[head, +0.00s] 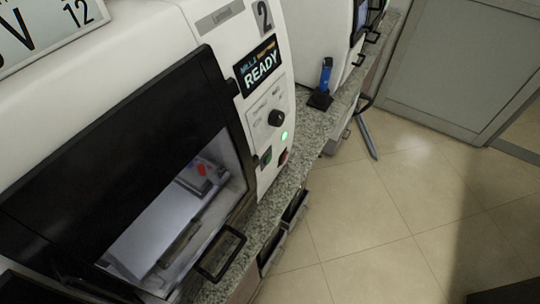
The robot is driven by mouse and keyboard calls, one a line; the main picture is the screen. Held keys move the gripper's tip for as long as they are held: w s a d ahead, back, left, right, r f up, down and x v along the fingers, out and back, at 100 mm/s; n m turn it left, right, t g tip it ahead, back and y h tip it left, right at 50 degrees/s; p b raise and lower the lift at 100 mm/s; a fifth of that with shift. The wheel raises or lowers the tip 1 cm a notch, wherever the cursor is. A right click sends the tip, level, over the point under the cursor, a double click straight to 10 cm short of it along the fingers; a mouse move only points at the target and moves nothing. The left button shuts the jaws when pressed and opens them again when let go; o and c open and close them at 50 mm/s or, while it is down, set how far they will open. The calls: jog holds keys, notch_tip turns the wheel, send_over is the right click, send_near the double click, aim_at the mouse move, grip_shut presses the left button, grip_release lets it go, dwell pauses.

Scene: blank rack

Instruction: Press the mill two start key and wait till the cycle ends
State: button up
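Mill two (220,40) is a white machine with a large "2" on its front, on the left and middle of the head view. Its screen (259,66) reads "MILL 2" and "READY". Below the screen is a panel with a black knob (276,118) and a lit green round light (285,135). Lower down are a dark green square key (266,157) and a red key (283,156); any labels are too small to read. The mill's dark door (110,150) has a window onto a bright interior with small red and blue items. My gripper is not in view.
The mill stands on a speckled stone counter (310,143). A blue tool on a black stand (322,88) stands beside it, near another white machine (330,25). A black handle (220,255) sticks out at the mill's front. The tiled floor (400,215) at right is mostly clear.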

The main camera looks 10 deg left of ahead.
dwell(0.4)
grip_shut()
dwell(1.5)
